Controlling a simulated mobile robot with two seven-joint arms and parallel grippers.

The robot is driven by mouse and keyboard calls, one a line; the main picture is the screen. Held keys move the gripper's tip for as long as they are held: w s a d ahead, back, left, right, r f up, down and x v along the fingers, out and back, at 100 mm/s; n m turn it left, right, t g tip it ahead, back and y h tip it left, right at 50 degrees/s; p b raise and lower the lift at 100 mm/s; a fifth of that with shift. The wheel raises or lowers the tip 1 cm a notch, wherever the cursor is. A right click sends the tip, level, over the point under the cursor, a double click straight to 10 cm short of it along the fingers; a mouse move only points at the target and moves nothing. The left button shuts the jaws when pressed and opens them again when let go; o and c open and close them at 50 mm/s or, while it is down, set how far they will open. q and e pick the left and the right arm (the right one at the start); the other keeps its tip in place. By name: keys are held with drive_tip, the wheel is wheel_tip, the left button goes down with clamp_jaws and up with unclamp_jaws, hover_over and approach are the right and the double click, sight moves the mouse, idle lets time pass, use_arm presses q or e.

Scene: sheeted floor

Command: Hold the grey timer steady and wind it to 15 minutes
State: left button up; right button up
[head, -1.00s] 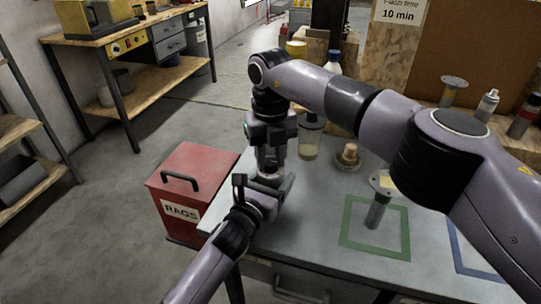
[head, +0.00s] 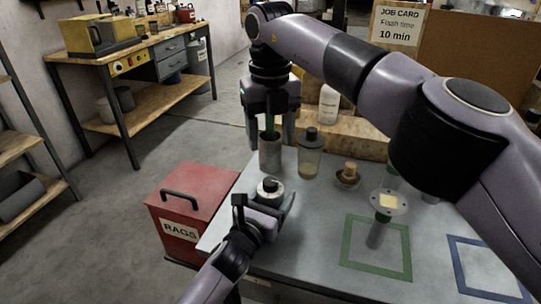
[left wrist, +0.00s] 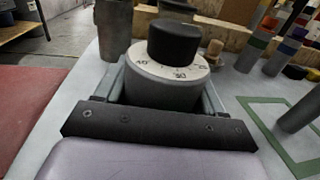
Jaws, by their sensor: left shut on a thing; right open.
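The grey timer (head: 269,193) stands upright near the left edge of the bench, with a black knob on a white dial. My left gripper (head: 266,203) is shut around its grey body. In the left wrist view the timer (left wrist: 162,94) sits between the fingers, with the knob (left wrist: 173,42) on top. Some dial numbers, such as 40, face the camera; I cannot tell the set time. My right gripper (head: 270,138) is open above and behind the timer, fingers pointing down, clear of the knob. A grey cup with a green stick shows between and below its fingers.
The grey cup (head: 271,156), a capped jar (head: 310,154) and a small wooden-topped pot (head: 348,176) stand behind the timer. Green (head: 346,263) and blue (head: 458,273) outlines mark the bench. A red rags bin (head: 192,205) stands left. A job card (head: 397,24) reads 10 min.

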use_arm(q)
drive_tip(key=shift+f, duration=0.1)
use_arm(e)
drive_tip(key=shift+r, duration=0.8)
use_arm(q)
drive_tip(key=o, duration=1.2)
drive_tip(key=shift+o, duration=0.2)
drive_tip(key=shift+s+a, duration=0.1)
